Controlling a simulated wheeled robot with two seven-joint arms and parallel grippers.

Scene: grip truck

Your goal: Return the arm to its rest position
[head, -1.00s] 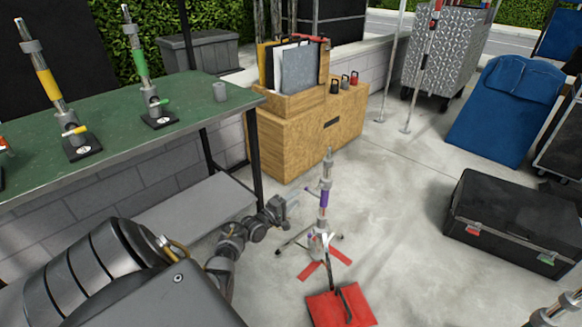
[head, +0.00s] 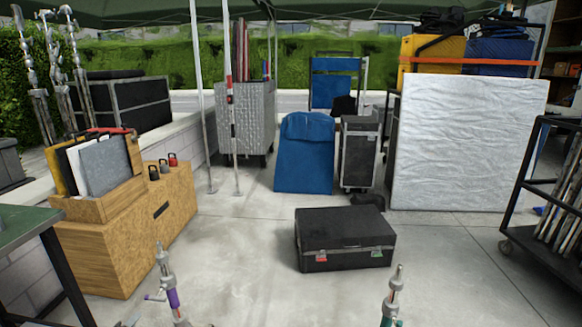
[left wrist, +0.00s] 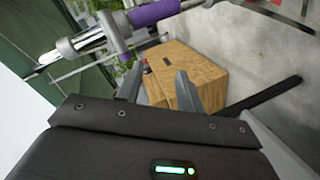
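My left gripper (left wrist: 158,88) shows in the left wrist view with its two fingers apart and nothing between them. A stand with a purple band (left wrist: 158,12) crosses the top of that view beyond the fingers, apart from them as far as I can tell. The same purple-banded stand (head: 173,298) rises upright at the bottom left of the head view. My left arm is out of the head view, except perhaps for a small grey bit at the bottom edge. My right gripper is in neither view.
A wooden box (head: 95,262) with folders stands at the left beside the green table (head: 22,222). A black case (head: 345,238) lies on the floor ahead. A teal-banded stand (head: 392,300) rises at the bottom right. The concrete floor between is clear.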

